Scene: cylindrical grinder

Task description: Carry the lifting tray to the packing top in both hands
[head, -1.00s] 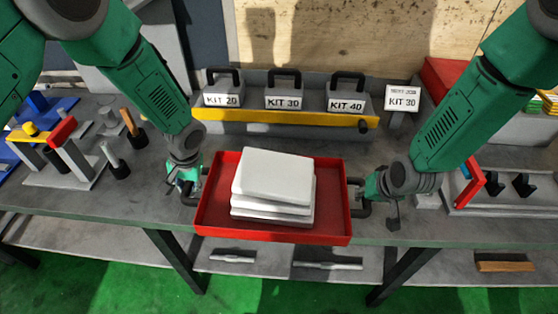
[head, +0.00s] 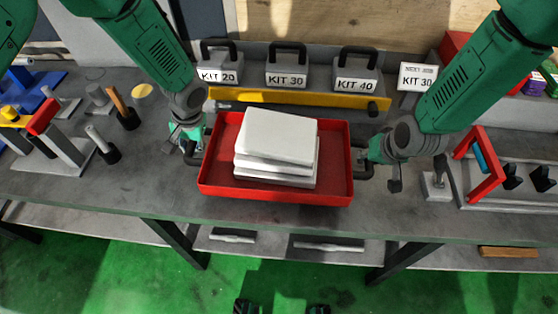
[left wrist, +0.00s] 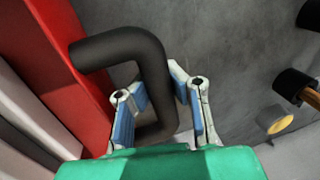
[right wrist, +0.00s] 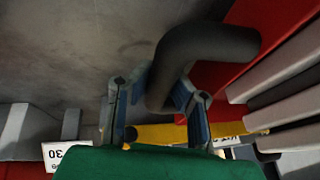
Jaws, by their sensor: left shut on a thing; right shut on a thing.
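The red lifting tray (head: 330,187) is in the middle of the head view, with a stack of white slabs (head: 278,137) in it. It looks level over the grey bench (head: 130,192); I cannot tell whether it touches. My left gripper (head: 192,148) is shut on the tray's dark left handle, which shows between its fingers in the left wrist view (left wrist: 158,95). My right gripper (head: 366,158) is shut on the right handle, seen between its fingers in the right wrist view (right wrist: 163,88). No surface is marked as the packing top.
Behind the tray stand blocks labelled KIT 20 (head: 220,70), KIT 30 (head: 287,70) and KIT 40 (head: 356,75), with a yellow rail (head: 300,98) before them. Tool stands (head: 58,150) are at left. A red-framed fixture (head: 480,165) is at right. Green floor (head: 300,272) lies in front.

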